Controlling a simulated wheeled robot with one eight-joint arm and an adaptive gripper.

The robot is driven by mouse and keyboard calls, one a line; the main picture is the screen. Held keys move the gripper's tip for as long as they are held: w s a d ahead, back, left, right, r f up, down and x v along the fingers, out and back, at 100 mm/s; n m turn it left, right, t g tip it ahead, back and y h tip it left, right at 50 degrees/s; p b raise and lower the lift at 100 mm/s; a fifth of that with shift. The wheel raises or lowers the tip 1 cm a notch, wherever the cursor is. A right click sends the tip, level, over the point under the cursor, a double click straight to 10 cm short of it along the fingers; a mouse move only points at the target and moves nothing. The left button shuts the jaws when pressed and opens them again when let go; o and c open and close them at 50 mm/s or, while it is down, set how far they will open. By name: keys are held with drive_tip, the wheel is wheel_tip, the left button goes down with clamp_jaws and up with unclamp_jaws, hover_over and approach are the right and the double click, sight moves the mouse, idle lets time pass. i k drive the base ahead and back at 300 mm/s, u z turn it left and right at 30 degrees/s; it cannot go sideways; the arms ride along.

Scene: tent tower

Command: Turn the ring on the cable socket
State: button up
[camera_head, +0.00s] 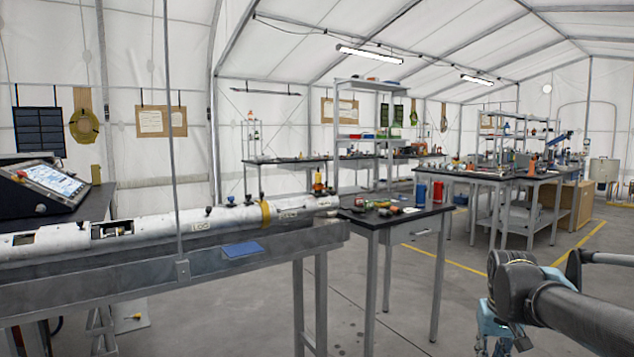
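I cannot make out a cable socket or a ring on it in this view. A long white tube (150,232) lies along a grey bench at the left, with an open cutout in its side. My arm comes in at the lower right. My gripper's fingers cannot be made out, so nothing shows about what they hold.
The grey bench (150,278) has a blue pad on its edge. A small dark table (400,218) bears a red can (420,192) and other items. A console (50,185) stands at far left. More tables are behind. The floor (420,300) between the small table and my arm is clear.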

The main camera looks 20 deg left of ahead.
sight(316, 188)
drive_tip(key=u, duration=0.5)
drive_tip(key=i, duration=0.8)
drive_tip(key=u, duration=0.6)
